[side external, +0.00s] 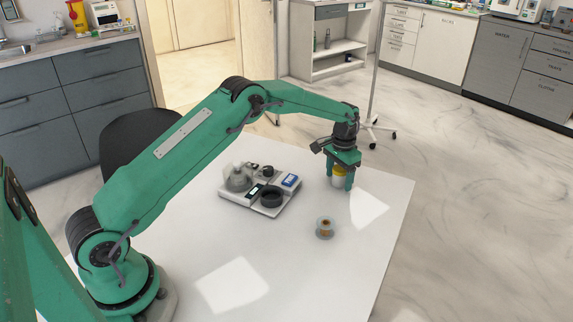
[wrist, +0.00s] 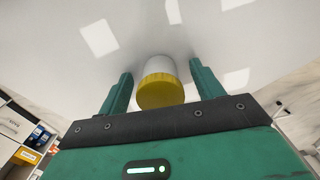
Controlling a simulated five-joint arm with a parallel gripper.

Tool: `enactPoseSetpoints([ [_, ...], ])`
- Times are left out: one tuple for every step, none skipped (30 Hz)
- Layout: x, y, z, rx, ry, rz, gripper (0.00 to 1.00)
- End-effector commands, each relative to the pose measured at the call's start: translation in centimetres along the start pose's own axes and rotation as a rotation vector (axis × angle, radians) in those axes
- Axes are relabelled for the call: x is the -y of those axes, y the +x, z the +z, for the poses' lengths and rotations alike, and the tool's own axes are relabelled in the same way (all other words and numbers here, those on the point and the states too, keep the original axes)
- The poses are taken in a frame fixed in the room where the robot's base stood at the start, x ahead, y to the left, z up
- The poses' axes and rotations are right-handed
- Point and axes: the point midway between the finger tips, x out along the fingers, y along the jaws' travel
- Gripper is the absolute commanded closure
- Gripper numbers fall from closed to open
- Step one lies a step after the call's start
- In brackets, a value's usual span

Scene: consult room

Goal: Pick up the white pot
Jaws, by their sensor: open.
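The white pot (side external: 338,181) has a yellow lid and stands upright on the white table near its far right edge. My gripper (side external: 343,184) points down over it, with its fingers reaching down beside the pot. In the wrist view, the pot (wrist: 159,68) sits between the two fingers of my gripper (wrist: 160,80). The fingers are open, with a gap showing on each side of the pot. Part of the pot is hidden by a finger in the side view.
A light tray (side external: 228,194) with a glass dome, dark round dishes and a blue-and-white box stands left of my gripper. A small clear jar (side external: 325,228) with brown contents stands nearer the front. The white table (side external: 310,285) is bare at the front.

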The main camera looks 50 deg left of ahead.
Motion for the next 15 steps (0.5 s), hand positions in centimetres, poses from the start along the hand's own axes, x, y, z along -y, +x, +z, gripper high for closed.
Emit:
enactPoseSetpoints([
  [0.0,-0.03,-0.01,0.0,0.0,0.0,0.34],
  [0.0,-0.03,-0.01,0.0,0.0,0.0,0.34],
  [0.0,-0.03,-0.01,0.0,0.0,0.0,0.34],
  [0.0,-0.04,-0.01,0.0,0.0,0.0,0.34],
  [0.0,-0.04,-0.01,0.0,0.0,0.0,0.4],
  [0.0,-0.04,-0.01,0.0,0.0,0.0,0.47],
  [0.0,-0.04,-0.01,0.0,0.0,0.0,0.53],
  [0.0,-0.04,-0.01,0.0,0.0,0.0,0.59],
  [0.0,-0.05,-0.01,0.0,0.0,0.0,0.67],
  [0.0,-0.05,-0.01,0.0,0.0,0.0,0.73],
  [0.0,-0.05,-0.01,0.0,0.0,0.0,0.79],
  [0.0,-0.05,-0.01,0.0,0.0,0.0,0.81],
  [0.0,-0.06,-0.02,-0.001,0.0,0.0,0.81],
  [0.0,-0.06,-0.02,-0.001,0.0,0.0,0.81],
  [0.0,-0.06,-0.02,-0.001,0.0,0.0,0.81],
])
